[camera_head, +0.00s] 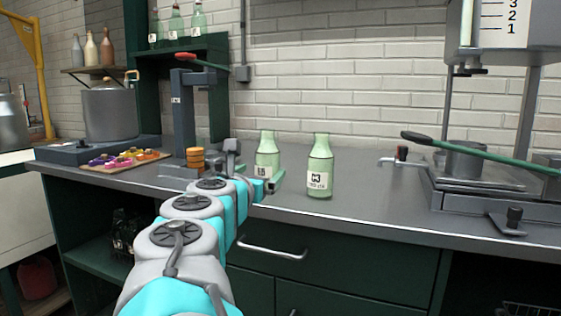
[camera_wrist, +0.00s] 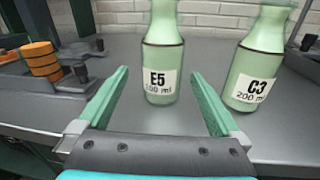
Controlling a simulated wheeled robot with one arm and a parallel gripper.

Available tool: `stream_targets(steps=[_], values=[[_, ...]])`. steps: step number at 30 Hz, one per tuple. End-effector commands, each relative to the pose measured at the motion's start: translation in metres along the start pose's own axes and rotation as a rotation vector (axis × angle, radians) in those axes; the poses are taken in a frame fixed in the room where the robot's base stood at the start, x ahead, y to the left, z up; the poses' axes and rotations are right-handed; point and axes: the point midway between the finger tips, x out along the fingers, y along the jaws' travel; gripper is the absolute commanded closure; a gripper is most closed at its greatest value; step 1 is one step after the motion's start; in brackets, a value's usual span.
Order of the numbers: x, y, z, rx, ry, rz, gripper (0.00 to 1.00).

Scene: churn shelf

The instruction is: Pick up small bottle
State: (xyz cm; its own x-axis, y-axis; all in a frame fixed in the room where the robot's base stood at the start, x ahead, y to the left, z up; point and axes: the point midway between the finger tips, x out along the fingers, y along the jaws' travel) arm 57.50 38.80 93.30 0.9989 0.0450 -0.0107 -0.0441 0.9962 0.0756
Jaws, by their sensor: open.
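Two green glass bottles stand upright on the grey counter (camera_head: 385,205). The left bottle (camera_head: 267,150) has a label that reads E5, 200 ml in the wrist view (camera_wrist: 163,60). The right bottle (camera_head: 320,168) has a label that reads C3, 200 ml in the wrist view (camera_wrist: 255,62). My gripper (camera_wrist: 160,92) is open and empty. Its two green fingers point toward the E5 bottle, which stands just beyond and between the fingertips. In the head view my gripper (camera_head: 262,182) is partly in front of the E5 bottle's base.
Orange discs (camera_head: 195,158) are stacked on a dark stand left of the bottles. A tray of colourful pieces (camera_head: 122,160) and a metal pot (camera_head: 109,113) lie further left. A press with a green lever (camera_head: 480,150) stands at the right.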

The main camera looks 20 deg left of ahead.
Motion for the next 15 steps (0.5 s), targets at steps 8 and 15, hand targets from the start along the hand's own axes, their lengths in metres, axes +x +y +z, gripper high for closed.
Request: stream_targets(steps=[8,15], values=[[0.020,-0.005,-0.003,-0.081,-0.012,-0.017,0.00],[0.038,-0.005,-0.004,-0.080,-0.010,-0.017,0.00]])
